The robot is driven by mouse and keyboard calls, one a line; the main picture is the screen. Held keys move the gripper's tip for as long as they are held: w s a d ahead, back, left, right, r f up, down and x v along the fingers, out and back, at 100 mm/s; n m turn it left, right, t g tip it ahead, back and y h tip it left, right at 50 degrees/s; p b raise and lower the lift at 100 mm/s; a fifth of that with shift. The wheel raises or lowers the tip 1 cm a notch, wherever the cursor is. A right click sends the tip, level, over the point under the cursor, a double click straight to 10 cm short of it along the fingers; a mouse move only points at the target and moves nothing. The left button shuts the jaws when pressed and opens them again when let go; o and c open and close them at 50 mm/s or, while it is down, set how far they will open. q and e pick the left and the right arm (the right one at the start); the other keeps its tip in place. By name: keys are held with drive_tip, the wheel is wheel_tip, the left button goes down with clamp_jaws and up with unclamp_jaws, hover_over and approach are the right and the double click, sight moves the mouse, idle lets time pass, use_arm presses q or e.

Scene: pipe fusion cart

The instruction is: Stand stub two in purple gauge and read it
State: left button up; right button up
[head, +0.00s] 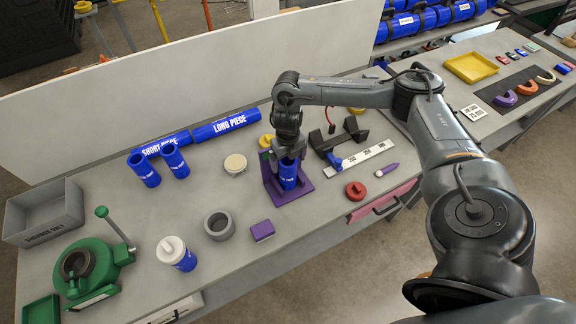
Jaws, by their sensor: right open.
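The purple gauge (272,189) stands on the bench near the middle, with a flat base plate and an upright at its left side. A blue stub (288,175) with white lettering stands upright in it; the lettering is too small to read. My right gripper (290,157) points down at the stub's top, open, with its fingers around or beside the upper end. It hides the stub's rim and part of the gauge. Any reading on the gauge cannot be made out. My left gripper is not in view.
Two blue stubs (175,160) stand at the left, before the long piece (227,125) and short piece (160,145). A grey ring (219,226), purple block (262,231) and white-capped blue stub (177,254) stand in front. A black cradle (338,137) and white ruler (360,158) lie right of the gauge.

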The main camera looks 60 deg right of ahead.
wheel_tip(320, 180, up, 7)
drive_tip(key=p, duration=0.3)
drive_tip(key=shift+w+a+r+p, duration=0.1)
drive_tip(key=shift+a+r+p, duration=0.1)
drive_tip(key=shift+p, duration=0.2)
drive_tip(key=w+a+f+t+y, duration=0.2)
drive_tip(key=a+f, duration=0.1)
drive_tip(key=a, duration=1.1)
drive_tip(key=w+a+f+t+y, duration=0.15)
drive_tip(key=a+f, duration=0.25)
drive_tip(key=a, duration=1)
drive_tip(key=s+a+r+m+t+y, duration=0.15)
drive_tip(key=a+r+m+t, duration=0.25)
drive_tip(key=a+m, duration=0.55)
drive_tip(key=s+d+f+m+g+h, duration=0.1)
drive_tip(key=s+d+m+g+h, duration=0.1)
drive_tip(key=s+d+m, duration=0.3)
drive_tip(key=s+d+m+g+h, duration=0.2)
drive_tip(key=s+d+m, duration=0.4)
drive_tip(key=s+m, duration=0.5)
drive_tip(key=shift+d+f+m+h, duration=0.15)
drive_tip(key=shift+f+m+h, duration=0.25)
drive_tip(key=shift+m, duration=0.65)
drive_tip(key=shift+r, duration=0.15)
